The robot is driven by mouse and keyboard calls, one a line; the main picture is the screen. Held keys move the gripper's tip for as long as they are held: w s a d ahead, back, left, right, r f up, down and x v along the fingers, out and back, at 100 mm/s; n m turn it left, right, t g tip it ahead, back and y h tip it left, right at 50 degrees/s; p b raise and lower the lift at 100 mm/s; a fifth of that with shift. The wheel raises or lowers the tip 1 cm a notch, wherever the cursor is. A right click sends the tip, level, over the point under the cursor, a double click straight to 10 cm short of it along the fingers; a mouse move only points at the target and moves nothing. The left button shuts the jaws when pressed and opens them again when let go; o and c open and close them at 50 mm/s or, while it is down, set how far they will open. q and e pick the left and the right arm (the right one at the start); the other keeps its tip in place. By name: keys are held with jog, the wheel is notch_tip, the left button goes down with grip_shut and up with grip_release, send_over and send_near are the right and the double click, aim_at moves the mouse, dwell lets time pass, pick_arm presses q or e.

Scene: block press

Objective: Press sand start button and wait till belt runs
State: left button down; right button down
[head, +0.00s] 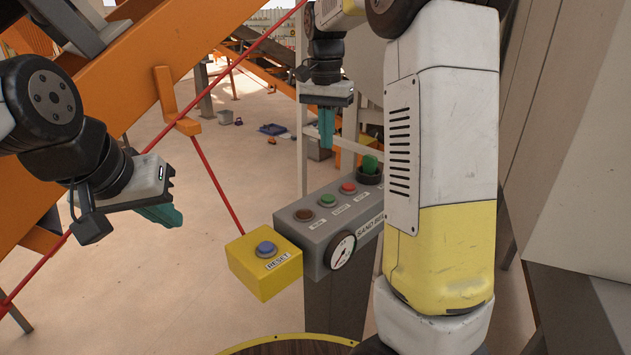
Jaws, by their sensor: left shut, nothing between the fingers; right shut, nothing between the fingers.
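A grey control panel (312,238) labelled "SAND-BEL…" stands right of centre, its label partly hidden by my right arm. On its top are a brown button (304,215), a green button (327,200) and a red button (348,187), with small labels too small to read surely. A larger green knob (370,163) sits at the far end. My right gripper (326,143) is shut and empty, pointing down, above the green button in the picture and apart from it. My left gripper (172,217) is shut and empty at the left, away from the panel.
A yellow box (262,275) with a blue RESET button (266,248) adjoins the panel's left end. A dial gauge (341,251) is on the panel's front. A red cord (216,184) runs down to the box. An orange beam (135,65) crosses the upper left.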

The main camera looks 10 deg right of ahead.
aim_at(327, 198)
dwell(0.3)
jog(key=f, duration=1.4)
jog(key=shift+w+d, duration=0.1)
jog(key=shift+d, duration=0.1)
jog(key=shift+s+f, duration=0.2)
jog(key=shift+f, duration=0.95)
notch_tip(327, 198, up, 15)
jog(key=shift+w+a, duration=0.15)
jog(key=shift+a, duration=0.05)
